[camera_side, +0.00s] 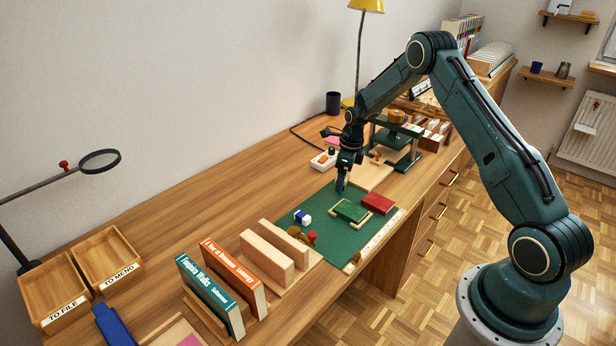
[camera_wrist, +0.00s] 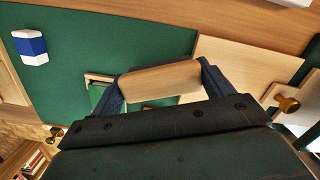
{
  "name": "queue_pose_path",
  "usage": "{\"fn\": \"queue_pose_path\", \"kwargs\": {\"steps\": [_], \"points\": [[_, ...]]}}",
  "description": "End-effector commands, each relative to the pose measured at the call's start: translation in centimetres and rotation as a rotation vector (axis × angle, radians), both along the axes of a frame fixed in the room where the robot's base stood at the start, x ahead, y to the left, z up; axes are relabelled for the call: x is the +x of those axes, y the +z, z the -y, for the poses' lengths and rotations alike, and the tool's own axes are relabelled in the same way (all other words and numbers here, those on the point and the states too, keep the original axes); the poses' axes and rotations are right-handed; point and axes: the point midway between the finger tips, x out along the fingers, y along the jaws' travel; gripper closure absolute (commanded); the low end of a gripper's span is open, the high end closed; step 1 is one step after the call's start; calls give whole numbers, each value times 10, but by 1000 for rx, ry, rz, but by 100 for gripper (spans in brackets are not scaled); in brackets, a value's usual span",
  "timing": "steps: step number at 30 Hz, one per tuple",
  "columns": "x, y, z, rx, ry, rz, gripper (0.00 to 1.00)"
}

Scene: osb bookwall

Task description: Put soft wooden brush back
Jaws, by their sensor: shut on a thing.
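My gripper (camera_side: 342,186) is above the far part of the green mat (camera_side: 333,242) in the side view. In the wrist view my gripper (camera_wrist: 163,86) is shut on a pale wooden block-like piece, which looks like the wooden brush (camera_wrist: 160,78). It spans the gap between the two fingers. No bristles show, and the brush is too small to make out in the side view. A green book (camera_side: 351,210) lies in a wooden cradle on the mat, just nearer than my gripper. In the wrist view it is mostly hidden behind the brush and my gripper.
A red book (camera_side: 378,203) and a blue-white eraser (camera_side: 302,217) lie on the mat. A green press (camera_side: 397,155) and compartmented wooden box (camera_side: 432,130) stand behind. A small white tray (camera_side: 324,160) sits at the back. Upright books (camera_side: 234,276) and wooden boards (camera_side: 268,258) stand in front.

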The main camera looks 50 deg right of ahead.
Motion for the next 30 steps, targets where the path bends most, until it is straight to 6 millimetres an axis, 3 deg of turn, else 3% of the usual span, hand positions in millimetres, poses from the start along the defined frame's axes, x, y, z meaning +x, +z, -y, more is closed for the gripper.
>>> {"fn": "queue_pose_path", "kwargs": {"steps": [29,30], "points": [[0,-12,0,-1,0,1,49],[0,-12,0,-1,0,1,15]]}}
